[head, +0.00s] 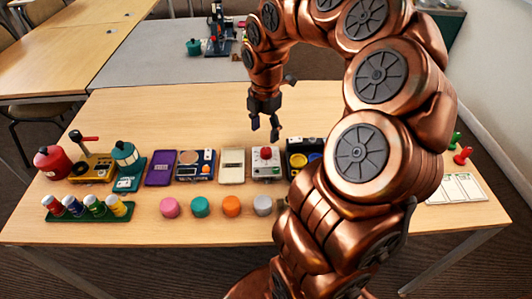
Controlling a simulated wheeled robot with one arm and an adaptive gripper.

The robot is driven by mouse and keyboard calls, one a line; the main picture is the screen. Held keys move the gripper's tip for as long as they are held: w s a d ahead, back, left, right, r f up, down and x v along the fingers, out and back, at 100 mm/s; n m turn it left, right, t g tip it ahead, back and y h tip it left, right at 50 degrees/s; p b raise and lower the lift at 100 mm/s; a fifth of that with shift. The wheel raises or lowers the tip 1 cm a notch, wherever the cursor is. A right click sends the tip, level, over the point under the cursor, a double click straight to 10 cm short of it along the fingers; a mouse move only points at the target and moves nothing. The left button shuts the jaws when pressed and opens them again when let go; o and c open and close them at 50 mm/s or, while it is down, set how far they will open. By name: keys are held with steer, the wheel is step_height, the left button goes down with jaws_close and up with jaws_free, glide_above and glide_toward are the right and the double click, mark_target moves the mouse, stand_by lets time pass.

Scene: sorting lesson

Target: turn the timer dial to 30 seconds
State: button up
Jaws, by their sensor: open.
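No printed numbers are readable, so I cannot tell for sure which device bears the timer dial. A white box with a red knob (266,154) stands near the middle of the table.
On the wooden table (130,225) are a purple panel (160,168), a teal lantern-like item (125,160), a red round item (52,162), a tube rack (90,213) and several coloured discs (232,206). White cards (456,189) lie right. The table behind my gripper is clear.

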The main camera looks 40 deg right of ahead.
mark_target(266, 150)
steer(key=shift+d+f, duration=0.3)
steer(key=shift+f, duration=0.3)
steer(key=shift+a+f, duration=0.1)
steer(key=shift+f, duration=3.35)
steer(key=shift+c, duration=0.3)
jaws_close()
